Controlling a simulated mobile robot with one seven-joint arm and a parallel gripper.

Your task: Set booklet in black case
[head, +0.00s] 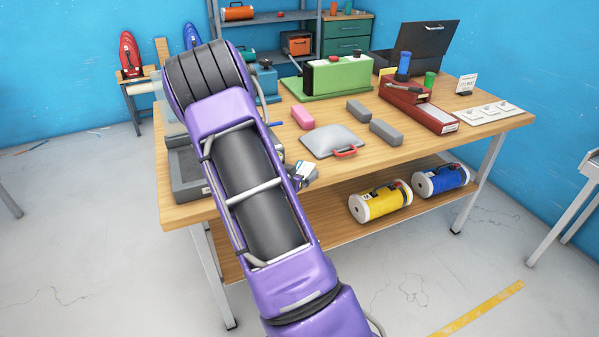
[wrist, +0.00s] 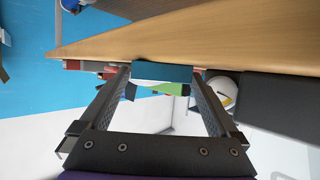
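The black case (head: 424,42) stands open at the back right of the table in the head view, lid raised. Its inside is mostly hidden. My gripper (head: 299,178) is at the table's front edge, largely hidden behind my purple arm. In the wrist view my gripper (wrist: 161,82) has its two fingers against the sides of a small flat booklet (wrist: 161,72) with a teal band and white and green parts. A white bit of the booklet (head: 308,169) also shows in the head view. The gripper is far from the case.
On the wooden table (head: 465,143) lie a grey pouch with a red handle (head: 331,141), grey blocks (head: 386,132), a pink block (head: 301,117), a green machine (head: 338,75) and a red tray (head: 420,109). A dark grey tray (head: 188,187) is at the left. The front right tabletop is clear.

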